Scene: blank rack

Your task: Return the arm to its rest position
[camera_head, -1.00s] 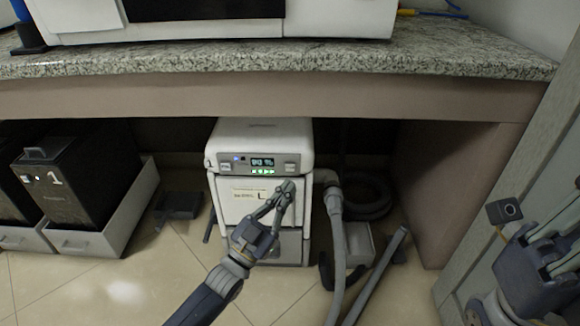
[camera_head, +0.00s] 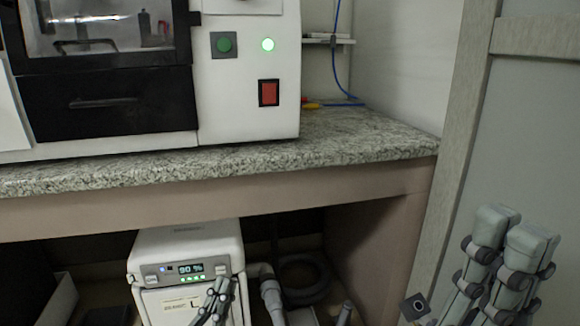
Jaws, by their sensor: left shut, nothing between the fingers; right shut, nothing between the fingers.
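My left gripper (camera_head: 221,287) shows at the bottom of the view, in front of the white unit under the counter. Its fingers are together and hold nothing. Whether it touches the unit's front I cannot tell. My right gripper (camera_head: 513,236) is at the lower right, fingers pointing up, shut and empty, in front of the grey panel. Most of both arms is out of view.
The white unit (camera_head: 187,247) has a lit display and stands below a granite counter (camera_head: 340,143). A large machine (camera_head: 248,105) with a green light and red switch sits on top. A grey hose (camera_head: 272,296) runs beside the unit. A grey panel (camera_head: 535,120) bounds the right.

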